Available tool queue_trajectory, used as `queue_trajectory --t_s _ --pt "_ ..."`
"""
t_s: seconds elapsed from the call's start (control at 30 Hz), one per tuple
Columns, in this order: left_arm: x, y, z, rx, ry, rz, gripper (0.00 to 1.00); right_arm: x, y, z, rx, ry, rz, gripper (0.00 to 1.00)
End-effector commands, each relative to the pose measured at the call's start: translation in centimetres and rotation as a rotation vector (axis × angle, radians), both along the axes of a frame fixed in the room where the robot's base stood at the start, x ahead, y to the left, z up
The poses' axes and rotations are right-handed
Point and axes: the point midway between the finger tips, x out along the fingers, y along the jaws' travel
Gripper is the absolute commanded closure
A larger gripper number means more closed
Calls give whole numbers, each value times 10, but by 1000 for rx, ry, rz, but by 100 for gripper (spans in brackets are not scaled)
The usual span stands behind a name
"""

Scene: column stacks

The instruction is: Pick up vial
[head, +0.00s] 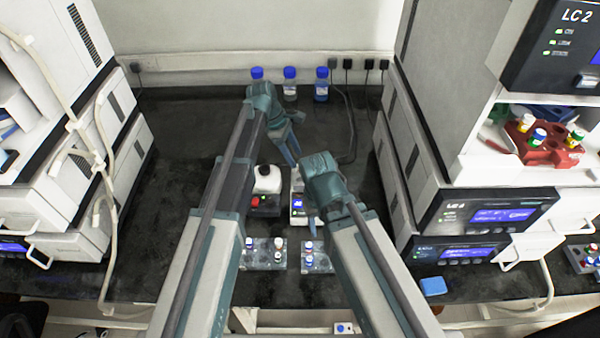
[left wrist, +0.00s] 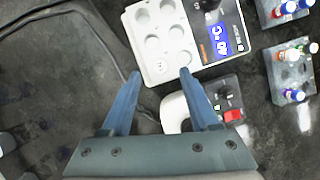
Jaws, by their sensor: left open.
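The left rack (head: 264,262) holds a few with white or dark caps, and the right rack (head: 318,268) holds blue- and white-capped ones (head: 309,258). Both racks also show at the right of the left wrist view (left wrist: 281,78). My left gripper (head: 292,150) is open and empty, beyond the racks. In the left wrist view its blue fingers (left wrist: 160,74) are apart, near a white block with round wells (left wrist: 150,38). My right gripper (head: 311,224) hangs near the right rack; its jaw gap is unclear.
Blue-capped bottles (head: 290,85) line the back wall. Instrument stacks flank the bench; a red tray of vials (head: 530,150) sits at right. The bench's back left is clear.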

Motion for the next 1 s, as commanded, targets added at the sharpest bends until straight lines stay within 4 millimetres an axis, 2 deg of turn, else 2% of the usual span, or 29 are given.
queue_trajectory --t_s 0.03,0.23,0.57,0.9,1.0 --pt "-1 -2 -12 0 0 -1 38 0 0 -12 0 0 0 50" --pt "-3 -11 -35 0 0 -1 38 0 0 -35 0 0 0 50" --pt "-4 -14 -36 0 0 0 40 0 0 -36 0 0 0 50" --pt "-4 -14 -36 0 0 0 100 0 0 -36 0 0 0 50" --pt "-4 -14 -36 0 0 0 100 0 0 -36 0 0 0 50"
